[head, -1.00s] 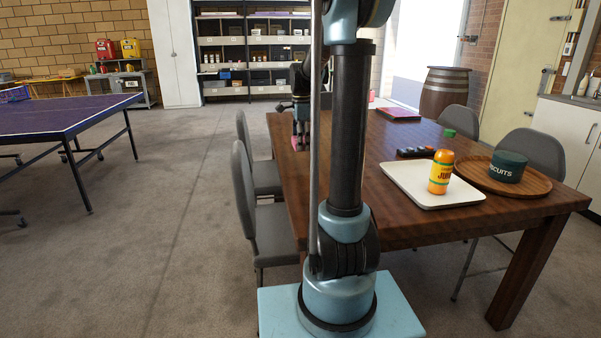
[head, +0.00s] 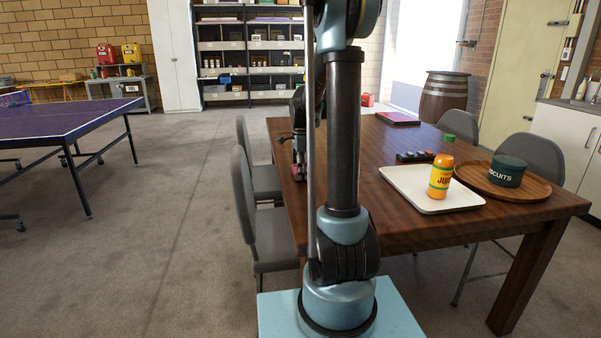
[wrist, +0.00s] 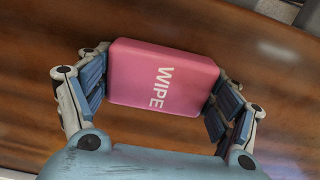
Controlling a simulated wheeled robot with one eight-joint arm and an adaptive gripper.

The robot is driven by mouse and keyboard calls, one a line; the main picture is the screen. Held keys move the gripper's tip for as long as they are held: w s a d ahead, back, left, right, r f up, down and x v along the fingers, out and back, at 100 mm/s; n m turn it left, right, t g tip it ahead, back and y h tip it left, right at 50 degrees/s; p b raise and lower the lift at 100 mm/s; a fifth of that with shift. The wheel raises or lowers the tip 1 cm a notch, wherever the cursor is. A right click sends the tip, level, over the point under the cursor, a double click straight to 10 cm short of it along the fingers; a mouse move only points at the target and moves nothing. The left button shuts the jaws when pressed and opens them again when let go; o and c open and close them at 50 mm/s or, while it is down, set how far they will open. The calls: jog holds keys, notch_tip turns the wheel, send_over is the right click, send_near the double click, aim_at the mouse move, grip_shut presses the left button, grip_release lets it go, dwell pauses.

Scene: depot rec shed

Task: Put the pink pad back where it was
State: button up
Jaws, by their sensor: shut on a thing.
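The pink pad (wrist: 160,78), a block marked "WIPE", sits between the fingers of my gripper (wrist: 158,95) in the wrist view, with brown wood grain behind it. My gripper is shut on it. In the head view my gripper (head: 299,170) is at the left side of the wooden table (head: 400,222), partly hidden behind my arm. Only a small bit of pink shows there. I cannot tell whether the pad touches the tabletop.
On the table's right are a white tray (head: 408,181) with an orange juice bottle (head: 440,178), and a round wooden tray (head: 530,190) with a biscuit tin (head: 508,171). A dark remote (head: 414,156) and a folder (head: 398,118) lie farther back. Grey chairs (head: 270,238) line the left edge.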

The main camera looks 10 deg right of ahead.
jog(key=o, duration=1.2)
jog(key=shift+o, duration=0.2)
notch_tip(320, 180, up, 12)
